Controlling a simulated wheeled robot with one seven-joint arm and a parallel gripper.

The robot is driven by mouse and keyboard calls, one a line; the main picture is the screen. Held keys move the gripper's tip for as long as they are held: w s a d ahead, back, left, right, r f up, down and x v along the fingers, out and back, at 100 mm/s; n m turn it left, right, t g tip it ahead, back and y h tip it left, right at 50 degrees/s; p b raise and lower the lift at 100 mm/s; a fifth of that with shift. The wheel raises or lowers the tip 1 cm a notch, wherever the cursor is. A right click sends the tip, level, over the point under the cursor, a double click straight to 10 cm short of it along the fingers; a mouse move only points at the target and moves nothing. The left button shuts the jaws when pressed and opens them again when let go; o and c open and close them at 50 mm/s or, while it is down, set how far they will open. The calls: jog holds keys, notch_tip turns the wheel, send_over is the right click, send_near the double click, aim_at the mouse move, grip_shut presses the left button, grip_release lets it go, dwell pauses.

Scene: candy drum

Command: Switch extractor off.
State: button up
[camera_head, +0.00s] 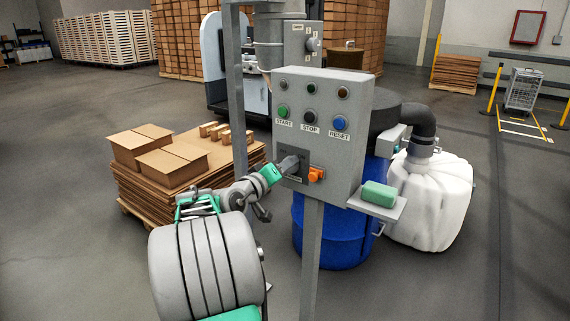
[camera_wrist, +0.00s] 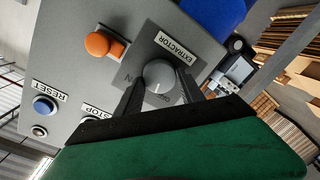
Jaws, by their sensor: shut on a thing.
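In the wrist view, a white line on the knob shows. ON and OFF marks lie near its edge, partly hidden. My gripper (camera_wrist: 158,92) has its two dark fingers on either side of the knob and is shut on it. In the head view, my gripper (camera_head: 284,168) reaches the panel's lower left, and its fingers hide the knob.
An orange switch (camera_head: 316,174) sits just right of my gripper. Green START (camera_head: 283,111), dark STOP (camera_head: 309,116) and blue RESET (camera_head: 340,122) buttons are above. A green block (camera_head: 379,193) lies on a side shelf. A blue drum (camera_head: 335,232) stands behind the panel post.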

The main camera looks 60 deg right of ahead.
jog(key=shift+w+n+g+p, duration=0.1)
jog(key=shift+n+g+p, duration=0.3)
jog(key=shift+n+p, duration=2)
jog(key=shift+f+n+b, duration=0.15)
jog(key=shift+n+b, duration=0.2)
jog(key=shift+n, duration=0.25)
jog(key=o, duration=1.4)
jog(key=shift+c, duration=0.2)
jog(key=w+a+b, duration=0.1)
jog(key=a, duration=0.6)
jog(key=shift+a+r+b, duration=0.3)
jog(key=shift+r, duration=0.1)
